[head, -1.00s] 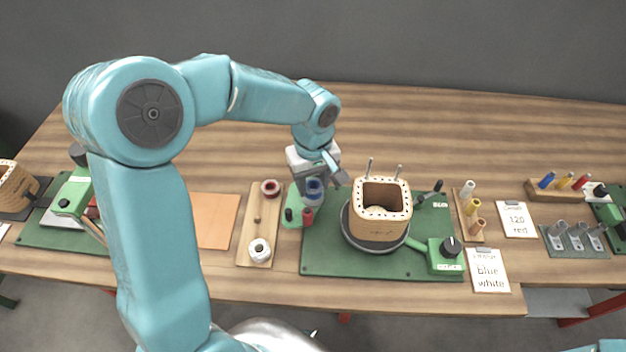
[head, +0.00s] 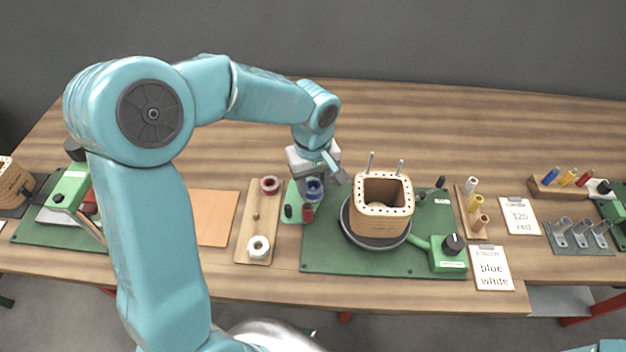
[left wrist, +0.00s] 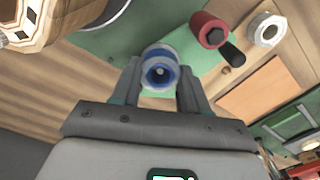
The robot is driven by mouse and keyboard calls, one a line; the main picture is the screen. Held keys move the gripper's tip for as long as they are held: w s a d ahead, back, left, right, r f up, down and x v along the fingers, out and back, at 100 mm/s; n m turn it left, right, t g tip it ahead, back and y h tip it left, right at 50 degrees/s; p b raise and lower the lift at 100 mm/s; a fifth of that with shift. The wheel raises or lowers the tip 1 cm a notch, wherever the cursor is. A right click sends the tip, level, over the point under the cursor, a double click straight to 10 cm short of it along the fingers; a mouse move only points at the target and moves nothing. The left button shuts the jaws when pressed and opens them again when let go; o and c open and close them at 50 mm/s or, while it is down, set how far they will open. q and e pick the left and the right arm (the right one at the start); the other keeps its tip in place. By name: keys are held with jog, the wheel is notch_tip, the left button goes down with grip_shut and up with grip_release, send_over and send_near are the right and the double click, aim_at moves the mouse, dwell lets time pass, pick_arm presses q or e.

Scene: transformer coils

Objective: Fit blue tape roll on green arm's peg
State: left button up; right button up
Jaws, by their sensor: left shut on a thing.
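The blue tape roll (head: 315,190) is between the fingers of my left gripper (head: 317,179), over the green arm (head: 293,203) left of the coil. In the left wrist view the roll (left wrist: 159,72) sits upright between the fingertips, its open end facing the camera. A pale round spot shows inside its hole, which looks like the peg's tip. How far down the roll sits is hidden. A red roll (head: 307,211) and a black knob (head: 288,210) are beside it on the green arm. My right gripper is out of view.
The square wooden coil (head: 383,222) stands close on the right on the green mat (head: 330,258). A card reads blue, white (head: 492,270).

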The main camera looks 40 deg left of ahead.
pick_arm(q)
jog(key=o, duration=1.5)
jog(key=shift+r+p, duration=1.85)
jog(key=shift+r, duration=0.7)
